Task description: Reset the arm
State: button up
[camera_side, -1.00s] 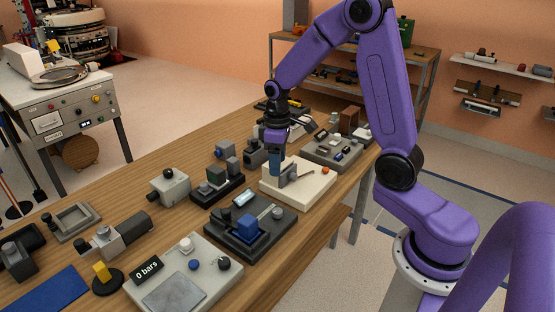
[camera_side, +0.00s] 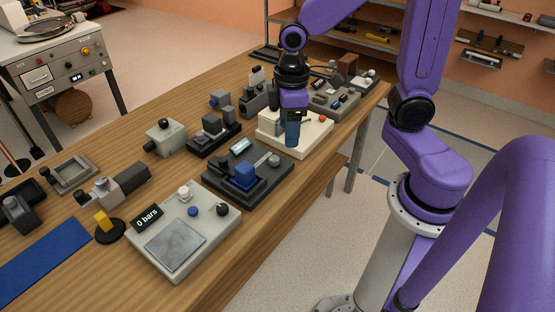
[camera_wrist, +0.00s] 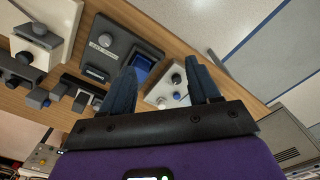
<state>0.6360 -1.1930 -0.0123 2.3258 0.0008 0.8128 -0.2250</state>
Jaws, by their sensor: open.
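My gripper (camera_side: 291,133) hangs above the wooden bench in the side view, in front of the cream-coloured block fixture (camera_side: 312,140) and partly covering it. In the wrist view the two dark blue fingers of my gripper (camera_wrist: 160,88) stand well apart with nothing held between them. The dark fixture with a blue block (camera_side: 246,176) lies to the left of the gripper in the side view. In the wrist view that blue block (camera_wrist: 143,63) shows just beyond the left finger. I cannot tell the exact height of the fingertips above the bench.
The "0 bars" panel (camera_side: 175,247) stands at the near end of the bench (camera_side: 225,262). Several grey devices line the far side, including a grey box with a black knob (camera_side: 165,138). A blue mat (camera_side: 45,258) lies at the left. The near bench edge and floor are clear.

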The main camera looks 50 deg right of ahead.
jog(key=s+r+n, duration=0.2)
jog(key=s+n, duration=0.1)
jog(key=s, duration=1.2)
jog(key=shift+a+n, duration=0.25)
jog(key=shift+n, duration=0.05)
